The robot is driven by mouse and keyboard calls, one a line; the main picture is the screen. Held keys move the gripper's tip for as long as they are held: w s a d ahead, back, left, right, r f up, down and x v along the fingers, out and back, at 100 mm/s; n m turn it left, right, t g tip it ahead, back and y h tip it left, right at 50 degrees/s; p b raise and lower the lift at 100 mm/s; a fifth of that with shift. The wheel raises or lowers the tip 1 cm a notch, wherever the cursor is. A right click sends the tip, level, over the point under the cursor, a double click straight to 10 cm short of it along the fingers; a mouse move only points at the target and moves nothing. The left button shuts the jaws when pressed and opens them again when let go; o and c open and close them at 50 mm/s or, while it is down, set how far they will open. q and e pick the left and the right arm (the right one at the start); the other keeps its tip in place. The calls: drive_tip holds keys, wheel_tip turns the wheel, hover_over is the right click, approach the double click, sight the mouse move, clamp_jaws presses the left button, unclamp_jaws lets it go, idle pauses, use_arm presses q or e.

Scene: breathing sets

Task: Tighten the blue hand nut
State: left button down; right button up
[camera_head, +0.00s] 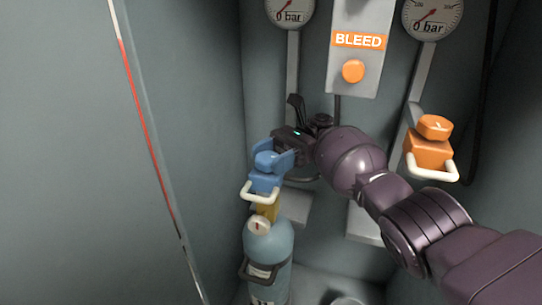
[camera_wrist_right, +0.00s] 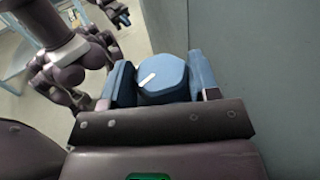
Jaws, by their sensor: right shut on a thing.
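The blue hand nut (camera_head: 266,160) sits on the blue connector (camera_head: 264,182) above the cylinder (camera_head: 268,245). My right gripper (camera_head: 271,154) reaches in from the right, with its fingers on both sides of the nut. In the right wrist view, the nut (camera_wrist_right: 162,80) has a white line on top and sits between the two blue fingers of the gripper (camera_wrist_right: 163,84), which is shut on it. The nut's thread is hidden. My left gripper (camera_wrist_right: 120,14) seems to show small at the top of the wrist view; its jaws are unclear.
An orange connector (camera_head: 430,150) with a pale handle is at the right. A panel (camera_head: 345,80) with an orange BLEED button (camera_head: 353,71) stands between two gauges (camera_head: 290,8) reading 0 bar. Cabinet walls (camera_head: 190,110) are close on the left.

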drive_tip(key=o, duration=0.8)
drive_tip(key=shift+f, duration=0.15)
use_arm(q)
drive_tip(key=shift+s+a, duration=0.1)
drive_tip(key=shift+s, duration=0.15)
use_arm(e)
drive_tip(key=shift+o, duration=0.6)
use_arm(q)
drive_tip(key=shift+w, duration=0.1)
use_arm(e)
drive_tip(key=shift+s+m+t+y, duration=0.1)
drive_tip(key=shift+m+t+y, duration=0.4)
drive_tip(key=shift+t, duration=0.1)
